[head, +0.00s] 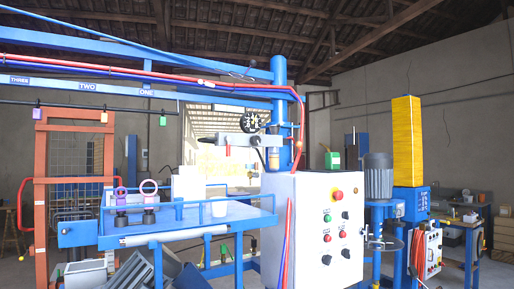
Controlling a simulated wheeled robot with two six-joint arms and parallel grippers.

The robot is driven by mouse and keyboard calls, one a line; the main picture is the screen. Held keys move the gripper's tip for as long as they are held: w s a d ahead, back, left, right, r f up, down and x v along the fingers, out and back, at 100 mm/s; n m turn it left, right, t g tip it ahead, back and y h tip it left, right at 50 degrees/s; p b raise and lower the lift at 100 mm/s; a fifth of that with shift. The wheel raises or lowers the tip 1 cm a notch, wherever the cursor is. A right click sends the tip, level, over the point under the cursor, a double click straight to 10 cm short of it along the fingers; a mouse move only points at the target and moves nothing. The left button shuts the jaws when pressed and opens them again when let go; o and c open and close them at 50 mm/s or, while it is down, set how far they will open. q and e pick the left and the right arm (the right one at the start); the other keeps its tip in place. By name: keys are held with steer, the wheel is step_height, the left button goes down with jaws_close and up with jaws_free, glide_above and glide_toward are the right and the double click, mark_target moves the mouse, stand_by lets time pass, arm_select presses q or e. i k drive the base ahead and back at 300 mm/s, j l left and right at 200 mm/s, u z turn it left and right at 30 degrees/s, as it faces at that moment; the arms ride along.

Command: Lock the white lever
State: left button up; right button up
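I cannot pick out a white lever with certainty. The disperser mixer seems to be the machine at the right, with a grey motor (378,176) beside a tall yellow column (407,140). Small metal clamp-like parts (376,240) sit below the motor, too small to tell whether any is the lever. A pale bar (238,141) with a dark handle (206,140) sticks out left from the blue post above the white control cabinet. Neither of my grippers is in view.
The white control cabinet (312,240) with several buttons fills the middle foreground. Grey bins (87,274) are below. An orange frame (40,185) stands at the far left.

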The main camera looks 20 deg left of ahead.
mark_target(200, 82)
steer(key=i+j+u, duration=0.3)
steer(key=i+j, duration=0.15)
steer(key=i+j+u, duration=0.3)
steer(key=i+j, duration=0.2)
